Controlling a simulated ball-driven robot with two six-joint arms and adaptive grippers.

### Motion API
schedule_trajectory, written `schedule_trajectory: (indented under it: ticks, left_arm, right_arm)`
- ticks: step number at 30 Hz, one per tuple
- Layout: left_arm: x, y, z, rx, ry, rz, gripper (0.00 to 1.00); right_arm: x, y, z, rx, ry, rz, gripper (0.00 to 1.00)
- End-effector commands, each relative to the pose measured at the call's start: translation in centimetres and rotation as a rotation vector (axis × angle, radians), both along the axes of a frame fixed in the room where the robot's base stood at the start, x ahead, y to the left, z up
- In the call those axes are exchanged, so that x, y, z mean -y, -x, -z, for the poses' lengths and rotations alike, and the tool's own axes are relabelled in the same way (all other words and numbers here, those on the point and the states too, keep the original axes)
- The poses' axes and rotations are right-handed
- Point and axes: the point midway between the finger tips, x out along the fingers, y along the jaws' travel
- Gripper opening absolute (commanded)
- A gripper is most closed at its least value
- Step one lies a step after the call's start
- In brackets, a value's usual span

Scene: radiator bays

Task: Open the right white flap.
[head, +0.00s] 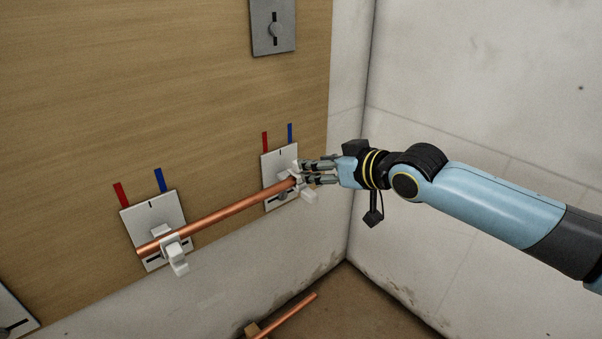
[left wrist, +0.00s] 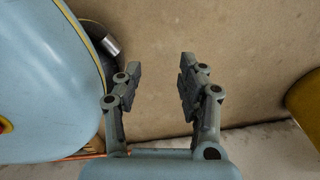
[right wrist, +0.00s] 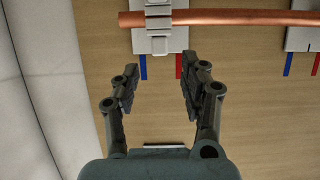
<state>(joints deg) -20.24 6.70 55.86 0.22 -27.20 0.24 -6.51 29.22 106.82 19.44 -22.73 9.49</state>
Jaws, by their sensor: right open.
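A copper pipe (head: 215,216) runs slantwise across two white brackets on the wooden wall panel. The right white flap (head: 308,194) is at the right bracket, near the pipe's end, partly hidden by my fingers. The left white flap (head: 178,262) sticks out below the pipe at the left bracket. My right gripper (head: 306,173) is open in front of the right plate (head: 272,171). In the right wrist view, white bracket parts (right wrist: 158,26) cross the pipe (right wrist: 240,18), beyond the open fingers (right wrist: 160,82); nothing is between them. My left gripper (left wrist: 159,80) is open and empty.
Red (head: 121,195) and blue (head: 160,181) strips sit above each plate. A grey slotted plate (head: 273,27) is higher on the panel. A pale wall (head: 480,90) is close on the right. Another copper pipe (head: 290,315) lies low near the floor.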

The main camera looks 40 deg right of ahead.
Motion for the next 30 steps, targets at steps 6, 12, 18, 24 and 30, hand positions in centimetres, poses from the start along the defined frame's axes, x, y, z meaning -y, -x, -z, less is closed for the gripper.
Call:
schedule_trajectory:
  ticks: [6, 12, 18, 24, 30]
  left_arm:
    - [0.9, -3.9, -1.3, 0.01, 0.004, 0.008, 0.4]
    - [1.6, -6.7, -3.1, 0.018, 0.009, 0.013, 0.4]
    - [2.0, -8.0, -4.4, 0.022, 0.01, 0.014, 0.4]
    - [2.0, -8.4, -4.7, 0.024, 0.01, 0.015, 0.4]
    - [2.0, -8.3, -4.7, 0.024, 0.01, 0.015, 0.4]
  right_arm:
    - [-0.2, -2.7, 1.4, 0.0, -0.001, 0.002, 0.44]
    - [-0.3, -4.6, 2.1, -0.001, 0.0, 0.001, 0.44]
    - [-0.4, -5.5, 2.4, -0.001, 0.0, 0.0, 0.44]
    - [-0.4, -5.7, 2.4, -0.001, 0.001, 0.0, 0.44]
    - [-0.4, -5.7, 2.4, -0.001, 0.001, 0.0, 0.36]
